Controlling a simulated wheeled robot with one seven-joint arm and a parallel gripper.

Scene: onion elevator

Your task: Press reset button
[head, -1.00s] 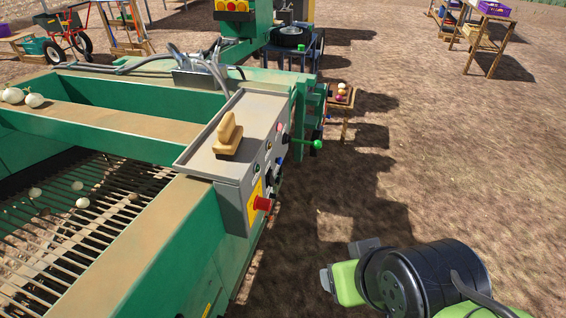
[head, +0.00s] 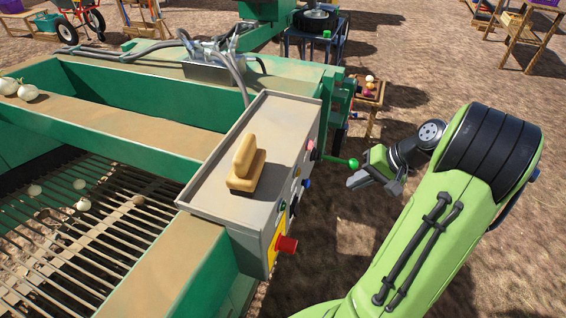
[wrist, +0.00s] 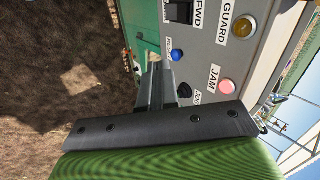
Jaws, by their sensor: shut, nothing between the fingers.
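The grey control box (head: 262,165) has its button panel on the right side. A small blue button (head: 306,183) shows on that panel; in the wrist view the blue button (wrist: 176,55) has a small label that I cannot read. I see no legible "reset" label. My gripper (head: 358,180) is shut and empty, to the right of the panel and apart from it in the head view. In the wrist view my gripper's fingers (wrist: 158,78) point toward the panel, just left of and below the blue button. The gap to the panel is hard to judge.
A green-knobbed lever (head: 353,163) sticks out close to my gripper. A red mushroom button (head: 287,244) sits on a yellow plate. The wrist view shows an amber lamp (wrist: 243,28) by GUARD, a pink one (wrist: 227,87) by JAM, and a black switch (wrist: 179,12) by FWD.

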